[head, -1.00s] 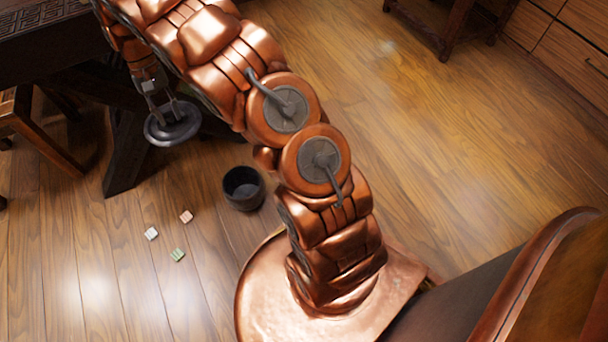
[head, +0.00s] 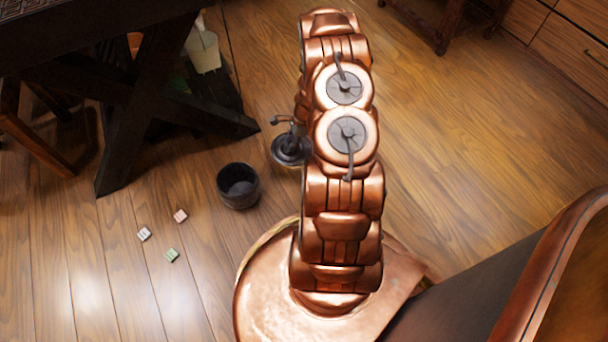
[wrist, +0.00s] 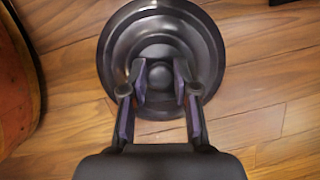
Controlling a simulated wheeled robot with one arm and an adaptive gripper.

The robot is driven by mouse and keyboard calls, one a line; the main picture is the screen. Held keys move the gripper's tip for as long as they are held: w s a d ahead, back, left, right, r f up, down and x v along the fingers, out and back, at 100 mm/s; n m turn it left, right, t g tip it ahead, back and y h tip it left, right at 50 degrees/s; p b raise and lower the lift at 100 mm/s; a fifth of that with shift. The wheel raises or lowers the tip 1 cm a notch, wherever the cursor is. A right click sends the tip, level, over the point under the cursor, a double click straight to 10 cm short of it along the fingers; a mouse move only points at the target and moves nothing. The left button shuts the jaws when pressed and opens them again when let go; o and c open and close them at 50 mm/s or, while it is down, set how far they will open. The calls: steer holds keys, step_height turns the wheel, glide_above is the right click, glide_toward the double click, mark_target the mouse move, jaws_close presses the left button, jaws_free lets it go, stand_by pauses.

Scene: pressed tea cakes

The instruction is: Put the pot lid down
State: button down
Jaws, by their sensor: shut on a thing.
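The pot lid is a dark, round, ringed disc with a knob in its middle. In the wrist view the lid (wrist: 160,35) fills the upper middle, with my gripper (wrist: 160,88) shut on its knob. In the head view the lid (head: 287,150) shows partly, low over the floor just left of my arm, which hides its right side. I cannot tell whether it touches the floor. Only a little of my gripper shows there, above the lid.
A dark pot (head: 239,187) stands on the floor left of the lid. Several small pale blocks lie farther left, one of them green (head: 171,255). A dark table (head: 90,50) with crossed legs is at upper left. The floor right of my arm is clear.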

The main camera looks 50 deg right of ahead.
mark_target(304, 151)
steer(key=shift+m, duration=0.9)
steer(key=s+f, duration=0.1)
steer(key=s+d+f, duration=0.1)
steer(key=s, duration=0.1)
steer(key=s+d+f, duration=0.1)
steer(key=shift+s+d, duration=0.1)
steer(key=shift+s, duration=0.05)
steer(key=shift+s+f+b, duration=0.15)
steer(key=shift+f+b, duration=0.2)
step_height(304, 151, down, 9)
steer(key=b, duration=0.3)
steer(key=shift+f+b, duration=0.15)
steer(key=shift+b, duration=0.2)
steer(key=shift+f, duration=0.15)
steer(key=c, duration=0.9)
jaws_free()
